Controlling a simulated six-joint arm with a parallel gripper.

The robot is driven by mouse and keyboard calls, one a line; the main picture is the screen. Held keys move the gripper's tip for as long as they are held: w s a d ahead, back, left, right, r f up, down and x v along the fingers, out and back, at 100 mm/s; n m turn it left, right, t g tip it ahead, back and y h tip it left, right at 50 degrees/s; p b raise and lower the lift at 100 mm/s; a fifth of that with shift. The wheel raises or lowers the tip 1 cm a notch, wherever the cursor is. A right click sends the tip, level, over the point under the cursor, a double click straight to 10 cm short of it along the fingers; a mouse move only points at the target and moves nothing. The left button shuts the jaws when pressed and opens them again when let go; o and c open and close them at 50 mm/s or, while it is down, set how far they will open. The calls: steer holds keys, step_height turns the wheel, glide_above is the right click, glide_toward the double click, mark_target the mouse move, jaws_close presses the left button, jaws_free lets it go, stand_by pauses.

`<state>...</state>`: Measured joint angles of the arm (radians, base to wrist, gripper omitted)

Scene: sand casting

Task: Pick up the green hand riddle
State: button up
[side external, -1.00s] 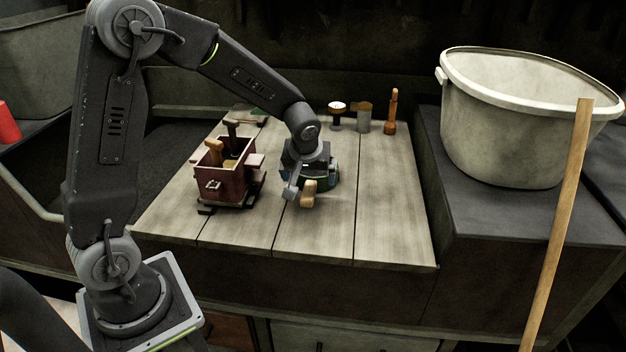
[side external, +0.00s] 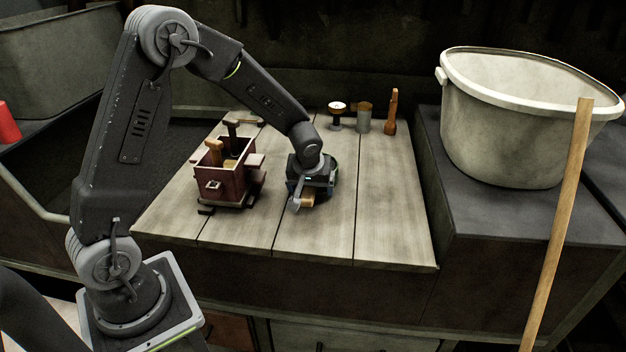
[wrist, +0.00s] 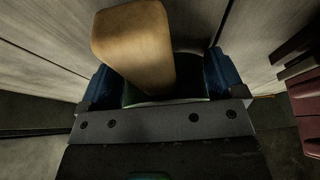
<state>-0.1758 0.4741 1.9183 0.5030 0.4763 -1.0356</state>
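The green hand riddle (wrist: 165,102) is mostly hidden under my gripper; the wrist view shows part of its dark green rim. A wooden piece (wrist: 135,45), like a handle, sticks up from it there. In the side view the wooden end of the riddle (side external: 308,200) shows below my gripper. My gripper (side external: 312,188) is low over the boards. Its blue fingers (wrist: 160,85) are spread wide, one on each side of the riddle. Whether they touch the rim is not clear.
A dark red box (side external: 232,185) with wooden-handled tools stands just left of my gripper. Small tools, including a wooden-handled one (side external: 391,112), stand at the back right of the boards. A big pale tub (side external: 510,130) is on the right. The front right boards are clear.

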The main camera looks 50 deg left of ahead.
jaws_close()
stand_by(0.5)
